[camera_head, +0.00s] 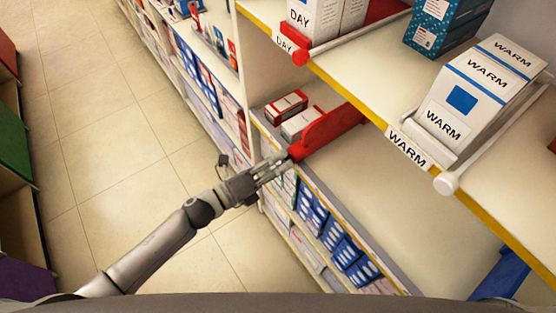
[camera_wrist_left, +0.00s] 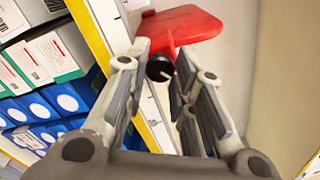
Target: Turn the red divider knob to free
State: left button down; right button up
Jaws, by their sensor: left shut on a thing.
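The red divider (camera_head: 330,128) stands on the lower shelf in the head view, with its front end at the shelf edge. It also shows in the left wrist view (camera_wrist_left: 190,27), where a dark round knob (camera_wrist_left: 159,68) sits at its front end. My left gripper (camera_head: 284,163) reaches in from the left to that front end. In the left wrist view its fingers (camera_wrist_left: 158,82) lie on both sides of the knob and are shut on it. The fingers partly hide the knob's sides. My right gripper is not in view.
Red-and-white boxes (camera_head: 287,106) stand left of the divider. Above is a shelf with a DAY box (camera_head: 318,18), another red divider knob (camera_head: 300,57), WARM boxes (camera_head: 470,95) and a white knob (camera_head: 446,184). The shelf right of the divider is bare. Floor (camera_head: 110,130) is clear.

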pick_arm(q)
jog(key=n+p, duration=0.1)
jog(key=n, duration=0.4)
jog(key=shift+n+p, duration=0.3)
jog(key=shift+p, duration=0.05)
jog(key=shift+n+p, duration=0.6)
jog(key=shift+n, duration=1.6)
jog(key=c, duration=1.3)
grip_release()
jog(key=shift+o, duration=0.2)
jog(key=v, duration=1.2)
